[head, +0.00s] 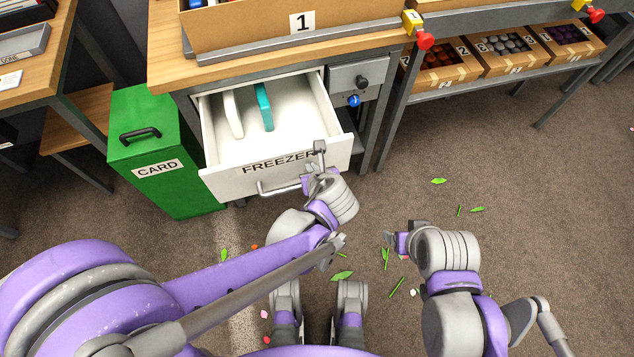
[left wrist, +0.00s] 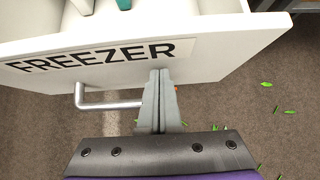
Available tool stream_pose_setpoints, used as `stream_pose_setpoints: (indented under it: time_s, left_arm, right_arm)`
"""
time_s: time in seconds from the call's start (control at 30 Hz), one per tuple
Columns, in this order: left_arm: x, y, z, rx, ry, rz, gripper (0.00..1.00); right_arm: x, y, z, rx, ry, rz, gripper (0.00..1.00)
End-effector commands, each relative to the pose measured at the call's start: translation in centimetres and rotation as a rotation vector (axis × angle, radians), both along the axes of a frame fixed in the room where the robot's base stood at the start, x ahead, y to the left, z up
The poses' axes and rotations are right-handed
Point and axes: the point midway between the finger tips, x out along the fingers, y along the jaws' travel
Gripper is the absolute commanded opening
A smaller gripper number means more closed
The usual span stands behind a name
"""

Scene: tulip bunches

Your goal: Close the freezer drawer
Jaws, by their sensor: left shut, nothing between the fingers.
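The freezer drawer (head: 222,186) is pulled open under the table, with its white front labelled FREEZER. A white divider-like item (head: 233,115) and a teal item (head: 264,106) stand inside it. My left gripper (head: 312,170) is shut and empty at the drawer front, just right of the grey bar handle (head: 270,190).
A green CARD bin (head: 150,150) stands close left of the drawer. Boxes (head: 440,62) fill a shelf at right. Leaves and petals lie on the open carpet (head: 500,150).

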Motion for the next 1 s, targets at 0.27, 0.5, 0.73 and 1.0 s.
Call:
stream_pose_setpoints:
  time_s: [0.27, 0.5, 0.73, 1.0]
  left_arm:
    - [5.2, 1.8, -0.1, 0.002, -0.001, 0.003, 0.0]
    - [9.5, 3.2, -0.1, 0.001, 0.0, 0.002, 0.0]
    - [13.7, 4.5, -0.1, 0.0, 0.0, 0.001, 0.0]
    - [18.2, 5.9, -0.1, 0.001, 0.0, 0.001, 0.0]
  right_arm:
    - [0.0, 0.0, -0.8, 0.0, 0.003, 0.0, 0.72]
    - [0.1, 0.0, -1.4, 0.0, 0.005, 0.0, 0.72]
    - [0.1, 0.0, -2.0, 0.0, 0.007, 0.0, 0.72]
    - [0.2, 0.0, -2.7, 0.0, 0.009, 0.0, 0.72]
